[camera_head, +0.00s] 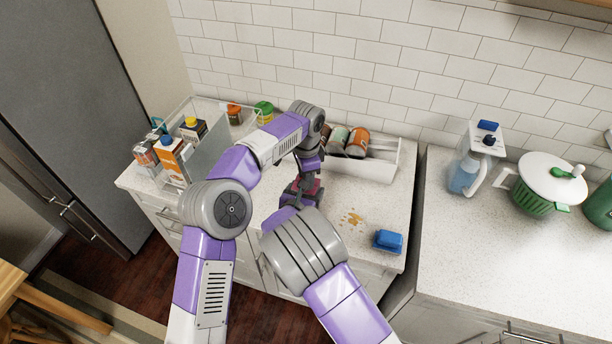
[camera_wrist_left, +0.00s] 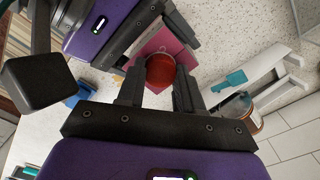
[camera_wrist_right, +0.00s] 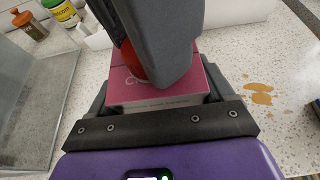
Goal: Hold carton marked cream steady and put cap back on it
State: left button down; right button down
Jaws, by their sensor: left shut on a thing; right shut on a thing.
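The cream carton (camera_wrist_right: 150,98) is pink with a pale front and partly hidden lettering in the right wrist view. My right gripper (camera_wrist_right: 158,90) is shut on its sides, and it stands upright on the counter. The red round cap (camera_wrist_left: 160,71) is between the fingers of my left gripper (camera_wrist_left: 158,84), which is shut on it over the carton's top. The cap also shows beside a left finger in the right wrist view (camera_wrist_right: 134,66). Whether the cap touches the spout is hidden. In the head view, my arms cover most of the carton.
A clear-walled bin (camera_head: 207,150) with cartons stands left. A white divided tray (camera_head: 372,168) with cans is at the back right. Jars (camera_head: 263,111) stand behind.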

pick_arm(q)
jog(key=c, duration=0.7)
grip_release()
jog(key=shift+o, duration=0.2)
jog(key=shift+r, duration=0.15)
notch_tip(320, 180, up, 7)
jog(key=shift+r, duration=0.15)
pick_arm(e)
grip_release()
pick_arm(q)
jog(key=shift+f+b, duration=0.85)
pick_arm(e)
jog(key=v, duration=1.2)
